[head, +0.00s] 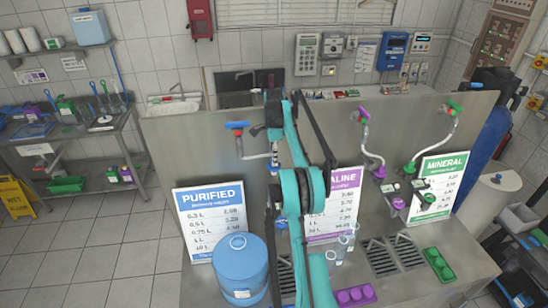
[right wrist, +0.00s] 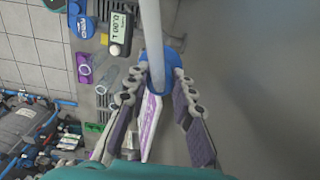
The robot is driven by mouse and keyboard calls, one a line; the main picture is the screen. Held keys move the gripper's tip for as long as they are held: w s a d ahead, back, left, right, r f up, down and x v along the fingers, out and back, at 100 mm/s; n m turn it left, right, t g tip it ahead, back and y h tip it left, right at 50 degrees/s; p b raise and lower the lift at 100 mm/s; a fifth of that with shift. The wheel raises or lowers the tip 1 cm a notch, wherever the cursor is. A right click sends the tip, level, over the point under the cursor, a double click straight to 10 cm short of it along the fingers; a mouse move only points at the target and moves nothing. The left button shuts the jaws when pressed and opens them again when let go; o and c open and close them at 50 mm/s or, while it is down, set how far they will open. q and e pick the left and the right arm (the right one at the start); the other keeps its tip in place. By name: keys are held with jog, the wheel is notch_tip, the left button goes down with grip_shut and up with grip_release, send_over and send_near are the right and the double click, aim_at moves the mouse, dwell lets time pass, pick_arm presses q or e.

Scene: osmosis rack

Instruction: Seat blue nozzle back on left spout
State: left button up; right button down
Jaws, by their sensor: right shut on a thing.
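My right gripper (right wrist: 157,78) is shut on the blue nozzle (right wrist: 171,60), which sits between its fingertips in the right wrist view. A pale hose (right wrist: 150,25) runs from the nozzle to the top of that view. In the head view my teal right arm rises up the middle and hides much of the grip. The left spout's blue-and-red valve (head: 237,126) is on the grey panel, left of my arm. Its pale hose (head: 255,157) goes down and right towards my arm. I cannot make out the nozzle's seat. My left gripper is not in view.
A PURIFIED price card (head: 210,215) and a large blue water bottle (head: 240,268) stand left of my arm. Purple (head: 380,172) and green (head: 410,167) spout fittings, drain grates (head: 380,258) and clear tubes (head: 342,248) are to its right. The grey panel (head: 185,150) stands behind.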

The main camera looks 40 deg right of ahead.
jog(key=shift+f+b, duration=2.8)
jog(key=shift+f, duration=1.55)
jog(key=shift+f, duration=0.15)
jog(key=shift+f, duration=0.15)
jog(key=shift+f+b, duration=0.95)
jog(key=shift+f, duration=0.15)
jog(key=shift+f, duration=0.1)
jog(key=shift+f+b, duration=0.35)
